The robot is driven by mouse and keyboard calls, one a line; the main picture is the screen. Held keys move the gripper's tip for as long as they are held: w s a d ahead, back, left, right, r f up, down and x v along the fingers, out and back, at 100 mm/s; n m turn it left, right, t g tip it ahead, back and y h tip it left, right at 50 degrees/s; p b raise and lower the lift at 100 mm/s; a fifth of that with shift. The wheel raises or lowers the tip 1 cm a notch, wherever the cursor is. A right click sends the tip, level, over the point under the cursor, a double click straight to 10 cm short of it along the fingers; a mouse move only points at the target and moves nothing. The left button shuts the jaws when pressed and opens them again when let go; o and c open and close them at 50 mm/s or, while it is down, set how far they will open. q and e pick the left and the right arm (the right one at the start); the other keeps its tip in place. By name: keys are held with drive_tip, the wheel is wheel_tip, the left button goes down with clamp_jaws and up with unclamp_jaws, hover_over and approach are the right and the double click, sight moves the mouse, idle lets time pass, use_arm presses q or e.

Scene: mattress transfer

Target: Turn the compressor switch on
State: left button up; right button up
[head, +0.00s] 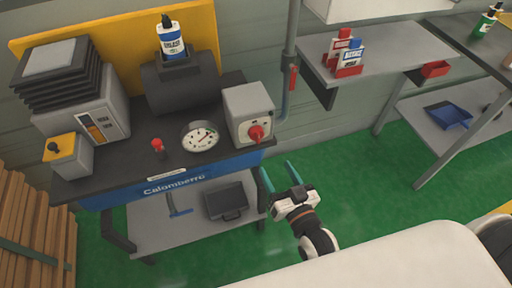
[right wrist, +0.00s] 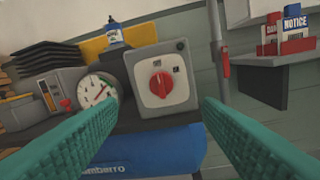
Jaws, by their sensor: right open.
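The compressor (head: 165,190) stands against the wall with a blue tank front and a dark top. At its right end is a grey switch box (head: 246,108) with a red rotary switch (head: 256,132). In the right wrist view the red switch (right wrist: 161,85) sits on a white plate, its handle roughly upright. My right gripper (head: 278,177) is open and empty, in front of and below the switch box, apart from it. In the right wrist view its two green fingers (right wrist: 160,115) spread either side of the box. My left gripper is not in view.
A pressure gauge (head: 200,136) and a small red knob (head: 158,146) are left of the switch box. A bottle (head: 171,40) stands on the motor behind. A grey shelf (head: 385,45) with red and blue containers is to the right. Green floor (head: 345,185) lies open between.

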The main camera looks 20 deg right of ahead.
approach(257, 135)
drive_tip(key=w+f, duration=0.2)
drive_tip(key=w, duration=0.1)
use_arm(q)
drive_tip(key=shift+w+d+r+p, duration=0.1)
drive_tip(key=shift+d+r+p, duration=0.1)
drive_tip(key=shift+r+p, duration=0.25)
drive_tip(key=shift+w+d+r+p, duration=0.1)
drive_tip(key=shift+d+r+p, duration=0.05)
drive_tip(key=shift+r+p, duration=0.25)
use_arm(e)
drive_tip(key=w, duration=0.6)
drive_tip(key=shift+w, duration=0.2)
drive_tip(key=shift+a+r, duration=0.1)
drive_tip(key=c, duration=1)
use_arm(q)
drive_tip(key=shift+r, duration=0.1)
